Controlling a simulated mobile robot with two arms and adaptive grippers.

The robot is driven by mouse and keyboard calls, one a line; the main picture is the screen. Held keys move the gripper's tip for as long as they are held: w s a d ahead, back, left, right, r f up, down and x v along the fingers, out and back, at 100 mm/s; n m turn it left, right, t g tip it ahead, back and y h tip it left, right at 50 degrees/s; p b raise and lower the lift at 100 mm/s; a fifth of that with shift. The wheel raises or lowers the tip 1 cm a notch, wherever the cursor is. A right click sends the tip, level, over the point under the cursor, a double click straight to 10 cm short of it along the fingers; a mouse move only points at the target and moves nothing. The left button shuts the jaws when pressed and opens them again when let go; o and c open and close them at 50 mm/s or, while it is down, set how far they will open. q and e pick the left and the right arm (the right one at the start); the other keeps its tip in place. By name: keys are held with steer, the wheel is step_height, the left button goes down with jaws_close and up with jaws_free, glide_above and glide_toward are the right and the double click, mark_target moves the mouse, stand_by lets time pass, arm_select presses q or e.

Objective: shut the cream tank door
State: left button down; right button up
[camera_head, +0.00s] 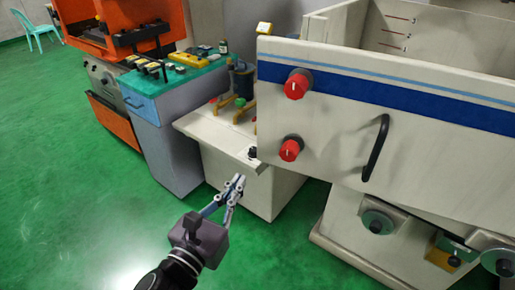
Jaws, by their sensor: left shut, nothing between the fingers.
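The cream tank door (340,115) fills the right half of the view, with a blue stripe along its upper part. It carries a black bar handle (376,148) and two red knobs, an upper one (297,84) and a lower one (290,149). Its right end is cut off by the frame. The pale tank (335,25) shows behind and above its top edge; any gap between them is hard to judge. My left gripper (240,180) is shut and empty, low and left of the door, apart from it and from the handle. My right gripper is out of view.
A cream console (226,137) with small levers stands left of the door, behind my left gripper. A grey cabinet with a green top (170,85) and an orange machine (110,25) stand farther left. Round fittings (378,221) sit below the door. Green floor (70,190) is clear at left.

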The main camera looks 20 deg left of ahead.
mark_target(265, 144)
arm_select(q)
steer(key=w+p, duration=0.1)
steer(key=w, duration=0.2)
steer(key=w+d+p, duration=0.1)
steer(key=w, duration=0.3)
steer(key=w+p, duration=0.1)
steer(key=w, duration=0.3)
steer(key=shift+w+d, duration=0.25)
steer(key=shift+w+d+p, duration=0.1)
steer(key=shift+w+p, duration=0.3)
steer(key=shift+w, duration=0.25)
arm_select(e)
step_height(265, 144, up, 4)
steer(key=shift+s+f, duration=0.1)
